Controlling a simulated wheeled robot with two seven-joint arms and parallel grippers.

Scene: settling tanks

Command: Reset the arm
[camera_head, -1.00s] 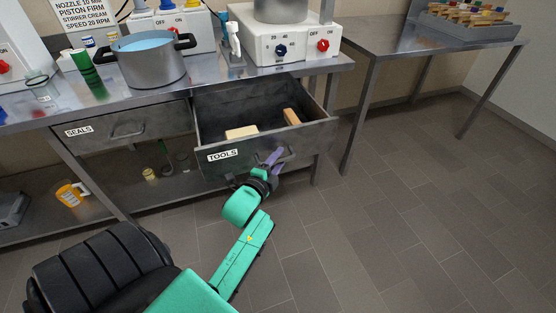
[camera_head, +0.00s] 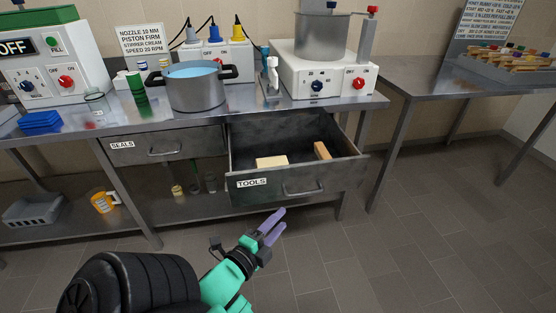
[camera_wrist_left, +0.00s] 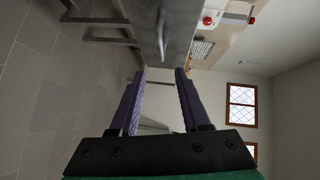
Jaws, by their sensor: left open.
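My left gripper (camera_head: 271,226) has purple fingers and a green arm. It hangs in free air in front of and below the open TOOLS drawer (camera_head: 262,197), apart from its handle (camera_head: 303,189). In the left wrist view my left gripper (camera_wrist_left: 160,72) shows its two fingers spread with nothing between them. The drawer is pulled out and holds a pale block (camera_head: 271,162) and a tan block (camera_head: 322,151). My right gripper is not in view.
The steel bench (camera_head: 215,116) carries a grey pot (camera_head: 196,93) with blue liquid and several machines. The SEALS drawer (camera_head: 150,148) is shut. A yellow mug (camera_head: 103,202) and grey crate (camera_head: 33,211) sit on the lower shelf. Floor at right is clear.

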